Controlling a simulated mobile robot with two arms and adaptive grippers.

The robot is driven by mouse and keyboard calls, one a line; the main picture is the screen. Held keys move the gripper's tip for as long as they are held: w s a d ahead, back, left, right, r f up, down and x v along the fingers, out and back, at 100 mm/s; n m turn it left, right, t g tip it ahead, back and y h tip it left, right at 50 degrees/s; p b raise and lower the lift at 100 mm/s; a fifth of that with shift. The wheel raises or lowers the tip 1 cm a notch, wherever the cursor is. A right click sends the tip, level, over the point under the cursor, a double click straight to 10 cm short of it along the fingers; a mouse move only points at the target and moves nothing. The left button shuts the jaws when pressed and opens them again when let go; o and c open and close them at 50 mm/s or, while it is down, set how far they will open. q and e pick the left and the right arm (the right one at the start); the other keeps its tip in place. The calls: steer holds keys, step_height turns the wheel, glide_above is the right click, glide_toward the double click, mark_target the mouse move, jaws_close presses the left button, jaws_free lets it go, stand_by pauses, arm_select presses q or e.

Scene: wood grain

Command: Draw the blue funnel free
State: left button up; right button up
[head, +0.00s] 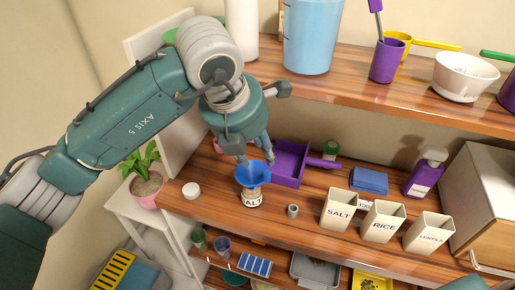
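The blue funnel (253,176) sits with its wide mouth up in the top of a small jar (250,199) labelled SALT, on the middle shelf. The funnel's spout is hidden inside the jar. My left gripper (257,161) reaches down from above, right at the back of the funnel's rim. Its fingers are spread apart, and I cannot tell whether they touch the rim. My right gripper is not in view; only a teal part of my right arm shows at the bottom right edge.
A purple tray (287,164) stands close behind the funnel to the right. A white lid (191,190) lies to the left and a small grey ring (292,210) to the right. SALT (338,209), RICE (382,222) and LENTILS (427,233) canisters stand farther right. The upper shelf (345,88) overhangs behind.

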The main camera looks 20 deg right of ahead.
mark_target(267, 172)
arm_select(q)
steer(key=p+x, duration=0.3)
steer(key=x, duration=0.5)
steer(key=shift+d+f, duration=0.15)
steer(key=shift+x, duration=0.85)
steer(key=shift+c, duration=0.2)
steer(key=c, duration=0.8)
